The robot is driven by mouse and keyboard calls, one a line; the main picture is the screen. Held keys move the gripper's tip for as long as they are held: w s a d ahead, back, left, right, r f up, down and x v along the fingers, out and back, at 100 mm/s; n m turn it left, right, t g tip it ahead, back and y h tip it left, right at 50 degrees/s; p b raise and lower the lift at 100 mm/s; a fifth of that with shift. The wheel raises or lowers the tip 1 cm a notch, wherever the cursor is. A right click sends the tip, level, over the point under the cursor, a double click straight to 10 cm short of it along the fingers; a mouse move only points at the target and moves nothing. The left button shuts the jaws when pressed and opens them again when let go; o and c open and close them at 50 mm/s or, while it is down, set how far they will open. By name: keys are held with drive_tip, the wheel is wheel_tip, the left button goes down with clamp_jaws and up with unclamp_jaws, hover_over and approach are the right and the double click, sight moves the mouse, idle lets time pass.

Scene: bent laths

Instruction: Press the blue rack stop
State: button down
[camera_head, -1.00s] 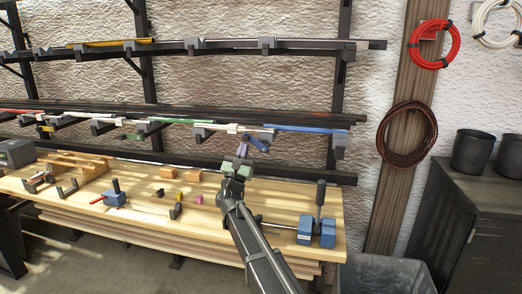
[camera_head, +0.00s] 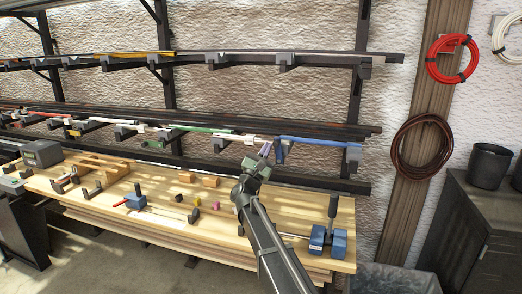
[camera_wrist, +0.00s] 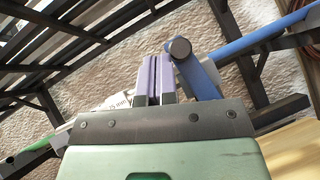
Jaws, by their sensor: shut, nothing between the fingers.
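The blue rack stop (camera_head: 280,154) hangs at the front of the middle rack level, near the left end of the blue lath (camera_head: 320,142). In the wrist view the stop (camera_wrist: 205,78) is a blue lever with a dark round end, just right of the fingers. Its lower end is hidden behind my gripper's body. My gripper (camera_head: 265,149) is shut and empty, its purple fingers (camera_wrist: 155,80) together, immediately left of the stop. I cannot tell whether they touch.
A green stop (camera_head: 153,144) and green lath (camera_head: 200,129) lie further left on the rack. Below, the wooden bench (camera_head: 290,205) carries a blue clamp device (camera_head: 328,240), small blocks and tools. A grey cabinet (camera_head: 475,225) stands at right.

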drive_tip(key=shift+s+d+r, duration=0.15)
drive_tip(key=shift+d+r, duration=0.05)
drive_tip(key=shift+d, duration=0.1)
idle(0.6)
drive_tip(key=s+a+f+b, duration=0.3)
drive_tip(key=a+f+b, duration=0.1)
drive_tip(key=a, duration=0.7)
drive_tip(key=shift+s+a+f+b, duration=0.15)
drive_tip(key=shift+a+f+b, duration=0.2)
drive_tip(key=shift+f, duration=0.15)
